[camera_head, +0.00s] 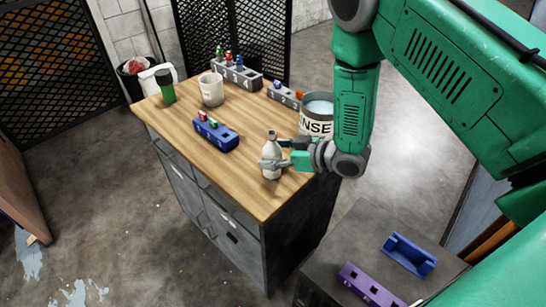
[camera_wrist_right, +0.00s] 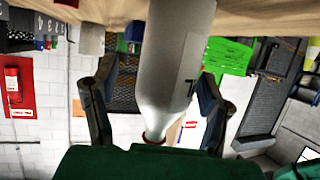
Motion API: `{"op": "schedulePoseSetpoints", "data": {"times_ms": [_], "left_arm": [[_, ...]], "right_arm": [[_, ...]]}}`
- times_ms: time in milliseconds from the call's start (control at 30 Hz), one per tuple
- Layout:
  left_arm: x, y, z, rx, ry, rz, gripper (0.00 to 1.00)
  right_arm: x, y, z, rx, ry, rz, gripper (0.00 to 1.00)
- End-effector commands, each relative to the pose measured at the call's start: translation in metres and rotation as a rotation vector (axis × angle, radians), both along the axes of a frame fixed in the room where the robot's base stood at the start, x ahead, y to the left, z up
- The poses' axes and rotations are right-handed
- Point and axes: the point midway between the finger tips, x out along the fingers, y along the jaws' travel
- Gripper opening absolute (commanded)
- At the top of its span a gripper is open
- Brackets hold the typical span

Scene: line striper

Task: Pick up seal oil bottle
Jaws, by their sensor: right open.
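A white bottle with a narrow neck (camera_head: 271,149) stands upright on the wooden worktop (camera_head: 215,163), near its right front corner; I take it as the seal oil bottle. My right gripper (camera_head: 277,154) reaches in from the right, its fingers at the bottle. In the right wrist view the bottle (camera_wrist_right: 172,65) runs between the two dark fingers of the right gripper (camera_wrist_right: 154,100). Gaps show between the bottle and both fingers, so the gripper is open around it. My left gripper is not in view.
A blue block with slots (camera_head: 216,134), a white mug (camera_head: 211,89), a green container (camera_head: 165,86) and a rinse bucket (camera_head: 315,112) stand on the worktop. Grey racks (camera_head: 237,76) line its back. A lower cabinet holds a blue tray (camera_head: 409,255) and a purple block (camera_head: 368,285).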

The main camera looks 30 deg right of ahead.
Motion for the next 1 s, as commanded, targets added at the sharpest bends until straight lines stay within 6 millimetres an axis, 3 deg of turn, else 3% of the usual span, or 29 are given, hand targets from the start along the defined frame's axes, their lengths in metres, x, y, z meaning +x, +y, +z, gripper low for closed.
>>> {"op": "schedulePoseSetpoints", "data": {"times_ms": [200,367,767,1000], "left_arm": [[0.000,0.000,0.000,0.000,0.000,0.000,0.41],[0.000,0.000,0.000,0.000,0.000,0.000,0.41],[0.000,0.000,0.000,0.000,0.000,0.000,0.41],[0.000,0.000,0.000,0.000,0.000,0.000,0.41]], "right_arm": [[0.000,0.001,0.000,-0.001,0.000,0.000,0.64],[0.000,0.000,0.000,0.001,0.001,0.000,0.07],[0.001,0.000,0.005,0.000,0.000,-0.001,0.06],[0.001,0.000,0.043,0.001,-0.006,-0.001,0.06]]}}
